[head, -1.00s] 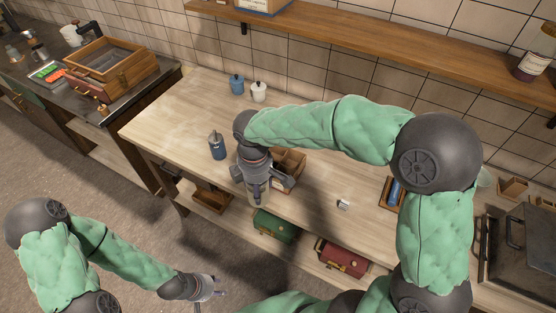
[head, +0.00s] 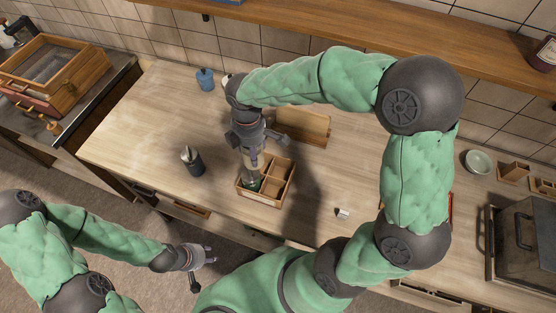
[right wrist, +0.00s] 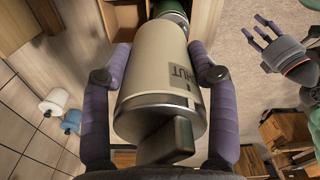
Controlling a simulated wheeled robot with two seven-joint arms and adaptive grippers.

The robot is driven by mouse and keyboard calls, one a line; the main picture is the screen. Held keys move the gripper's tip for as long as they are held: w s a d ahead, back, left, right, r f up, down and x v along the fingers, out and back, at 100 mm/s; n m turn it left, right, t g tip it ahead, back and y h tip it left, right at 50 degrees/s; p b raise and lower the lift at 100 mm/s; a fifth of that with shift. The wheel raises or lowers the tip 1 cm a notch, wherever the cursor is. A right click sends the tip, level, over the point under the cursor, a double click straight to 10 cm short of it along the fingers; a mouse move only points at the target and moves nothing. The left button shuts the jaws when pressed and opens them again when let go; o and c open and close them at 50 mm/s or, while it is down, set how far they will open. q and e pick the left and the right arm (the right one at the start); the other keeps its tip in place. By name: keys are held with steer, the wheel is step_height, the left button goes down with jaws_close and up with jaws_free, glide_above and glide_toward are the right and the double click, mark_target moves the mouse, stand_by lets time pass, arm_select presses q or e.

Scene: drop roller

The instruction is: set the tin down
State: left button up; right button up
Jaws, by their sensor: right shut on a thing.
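My right gripper (right wrist: 165,78) is shut on a cream tin (right wrist: 160,65) with a metal end, a dark knob and partly visible dark lettering. In the head view my right gripper (head: 256,148) points down, with the tin mostly hidden between its fingers, over the left part of a divided wooden box (head: 266,198). I cannot tell whether the tin touches the box. A green item (head: 250,184) shows in the box's front left compartment, and a green end (right wrist: 172,12) shows beyond the tin in the wrist view. My left gripper (head: 203,262) is open and empty, off the table's front edge.
A blue jar (head: 205,79) stands at the back left. A small white item (head: 342,212) lies to the right. The left tabletop is mostly clear.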

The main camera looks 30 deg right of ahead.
steer(key=s+d+f+b, duration=0.1)
steer(key=d+f, duration=0.8)
steer(key=f, duration=0.1)
steer(key=shift+f, duration=0.4)
steer(key=shift+s, duration=0.1)
steer(key=shift+f, duration=0.1)
steer(key=shift+f+b, duration=0.45)
steer(key=shift+b, duration=0.05)
steer(key=shift+f, duration=0.1)
